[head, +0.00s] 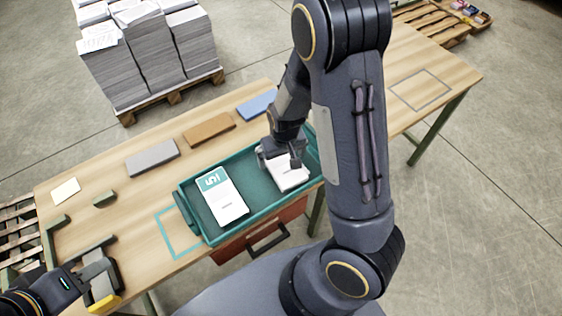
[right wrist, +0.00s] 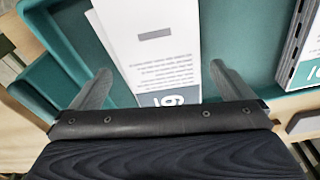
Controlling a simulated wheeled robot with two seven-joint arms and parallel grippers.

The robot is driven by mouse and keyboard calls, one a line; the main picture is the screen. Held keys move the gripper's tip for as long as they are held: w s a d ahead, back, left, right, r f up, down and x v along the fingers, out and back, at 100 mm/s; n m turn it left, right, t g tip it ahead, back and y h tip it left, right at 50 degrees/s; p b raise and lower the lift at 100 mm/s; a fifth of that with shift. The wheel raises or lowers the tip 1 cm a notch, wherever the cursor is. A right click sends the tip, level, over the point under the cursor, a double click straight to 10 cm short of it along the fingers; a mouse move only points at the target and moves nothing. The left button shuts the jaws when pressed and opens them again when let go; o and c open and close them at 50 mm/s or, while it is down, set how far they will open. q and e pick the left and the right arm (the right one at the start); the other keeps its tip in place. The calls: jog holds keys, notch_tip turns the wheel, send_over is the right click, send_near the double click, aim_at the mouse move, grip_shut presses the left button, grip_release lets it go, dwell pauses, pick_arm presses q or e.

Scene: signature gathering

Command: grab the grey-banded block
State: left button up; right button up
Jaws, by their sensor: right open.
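The grey-banded block (right wrist: 150,50) is white with printed text and a grey band bearing a number at its near end. In the head view it lies in the right part of the teal tray (head: 250,221), a white block (head: 290,177) partly hidden by my right gripper (head: 282,155). My right gripper is open, its fingers (right wrist: 160,90) either side of the banded end in the right wrist view; contact cannot be told. My left gripper (head: 103,283) is at the lower left, away from the tray; its jaw gap is unclear.
A teal-banded block (head: 222,200) lies in the tray's left part. Flat grey (head: 152,157), brown (head: 209,129) and blue (head: 256,104) pieces lie along the table's far side, with a white card (head: 65,191) at left. Paper stacks (head: 150,50) stand behind. The table's right end is clear.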

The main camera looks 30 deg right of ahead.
jog(key=shift+f, duration=0.75)
jog(key=shift+c, duration=0.4)
jog(key=c, duration=1)
